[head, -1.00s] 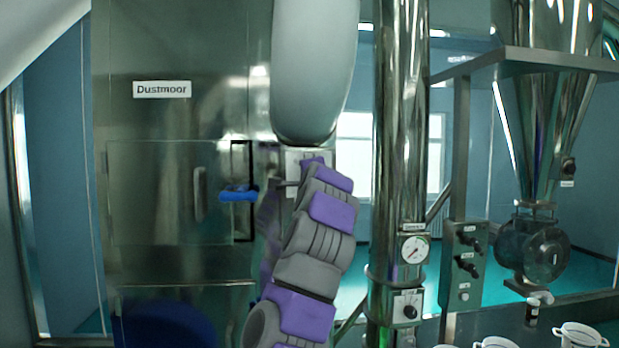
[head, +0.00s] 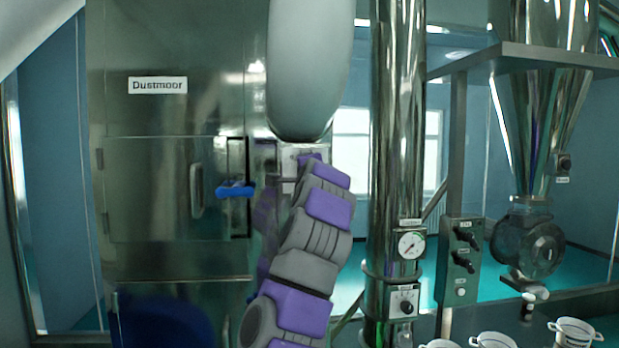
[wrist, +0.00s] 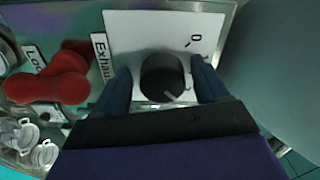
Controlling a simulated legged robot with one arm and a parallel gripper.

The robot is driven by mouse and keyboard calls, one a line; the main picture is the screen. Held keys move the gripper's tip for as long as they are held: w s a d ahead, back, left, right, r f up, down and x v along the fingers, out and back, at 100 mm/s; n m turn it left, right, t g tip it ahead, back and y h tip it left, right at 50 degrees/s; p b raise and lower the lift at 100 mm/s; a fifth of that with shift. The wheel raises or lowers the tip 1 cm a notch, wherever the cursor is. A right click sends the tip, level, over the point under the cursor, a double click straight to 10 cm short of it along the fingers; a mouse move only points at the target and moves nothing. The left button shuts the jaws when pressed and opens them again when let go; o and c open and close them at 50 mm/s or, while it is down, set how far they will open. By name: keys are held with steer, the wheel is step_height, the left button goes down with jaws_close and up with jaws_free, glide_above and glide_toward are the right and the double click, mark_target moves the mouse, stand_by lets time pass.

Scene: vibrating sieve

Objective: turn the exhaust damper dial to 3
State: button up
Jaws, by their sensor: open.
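The exhaust damper dial (wrist: 162,78) is a round black knob on a white plate (wrist: 140,25) in the wrist view. A pale pointer line on it aims toward the lower right of the picture. A 0 shows at the plate's upper right; other marks are hidden or unreadable. A label beginning "Exhau" (wrist: 103,60) sits at the plate's left edge. My gripper (wrist: 162,70) is open, with one dark finger on each side of the dial; whether they touch it I cannot tell. In the head view the white plate (head: 288,153) shows partly behind my arm, and the dial is hidden.
A red knobbed part (wrist: 48,88) with a partly readable "Loc" label lies left of the plate. A steel cabinet marked "Dustmoor" (head: 150,115) with a blue handle (head: 235,191) stands left of my arm. A pipe with a gauge (head: 411,244) and another dial (head: 404,305) stands right.

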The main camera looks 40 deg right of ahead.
steer(key=b+v, duration=0.8)
steer(key=v, duration=0.9)
steer(key=shift+b, duration=0.35)
